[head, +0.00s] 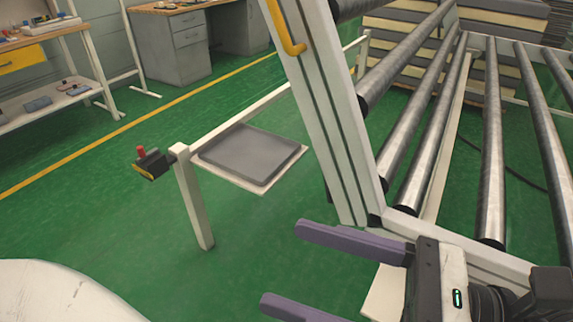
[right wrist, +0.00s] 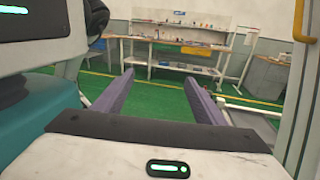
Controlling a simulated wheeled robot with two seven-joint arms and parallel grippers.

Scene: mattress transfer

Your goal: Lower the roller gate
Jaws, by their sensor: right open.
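The roller gate appears to be the tilted white frame (head: 330,110) standing up in the middle of the head view, with a yellow handle (head: 287,30) near the top of the picture. A yellow handle also shows at the right edge of the right wrist view (right wrist: 303,22). My right gripper (head: 282,265) is open and empty, with two purple fingers pointing left. It is below the handle, in front of the frame's foot; the exact gap cannot be told. Its fingers also show in the right wrist view (right wrist: 158,78). My left gripper is not in view.
Metal rollers (head: 492,140) in a white frame fill the right. A low white post (head: 193,195) with a red-button box (head: 150,162) and a grey pad (head: 250,152) stand left of the frame. Workbenches (head: 40,115) are farther back.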

